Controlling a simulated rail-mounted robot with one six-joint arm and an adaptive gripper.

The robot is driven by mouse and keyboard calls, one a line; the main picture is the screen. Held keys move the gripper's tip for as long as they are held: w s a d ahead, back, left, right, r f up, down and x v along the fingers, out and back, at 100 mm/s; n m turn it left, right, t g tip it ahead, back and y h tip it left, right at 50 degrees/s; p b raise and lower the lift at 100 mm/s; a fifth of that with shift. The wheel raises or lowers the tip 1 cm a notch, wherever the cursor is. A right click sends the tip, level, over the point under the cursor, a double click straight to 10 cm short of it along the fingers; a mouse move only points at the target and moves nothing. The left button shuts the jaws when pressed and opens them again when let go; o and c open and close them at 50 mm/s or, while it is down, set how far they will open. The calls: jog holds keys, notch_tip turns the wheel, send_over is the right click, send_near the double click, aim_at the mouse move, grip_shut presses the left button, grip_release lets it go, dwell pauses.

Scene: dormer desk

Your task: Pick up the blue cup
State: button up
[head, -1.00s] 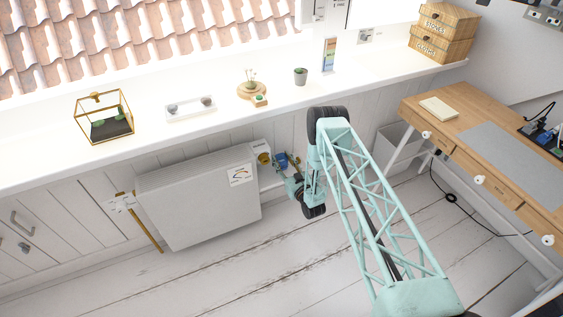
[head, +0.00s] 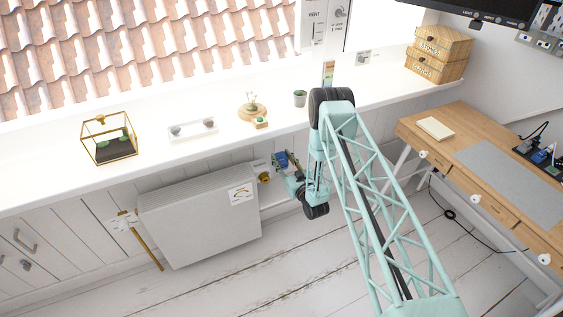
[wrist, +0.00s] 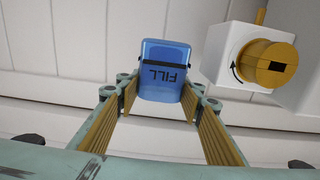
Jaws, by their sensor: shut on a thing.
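The blue cup (wrist: 164,72) is between the two ribbed yellow pads of my gripper (wrist: 163,105) in the wrist view. It carries a dark band and the word FILL, which reads upside down there. My gripper is shut on it. In the head view the blue cup (head: 281,160) shows small at the end of my gripper (head: 284,167), beside the right end of the grey box-shaped unit under the counter. The cup's lower part and what is under it are hard to make out.
A yellow knob on a white block (wrist: 230,50) stands close to the right of the cup in the wrist view. The grey unit (head: 200,215) is left of my gripper. The white counter (head: 60,180) overhangs above. The floor in front is clear.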

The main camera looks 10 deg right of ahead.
jog(key=shift+r, duration=0.3)
jog(key=shift+d+r, duration=0.1)
dwell(0.5)
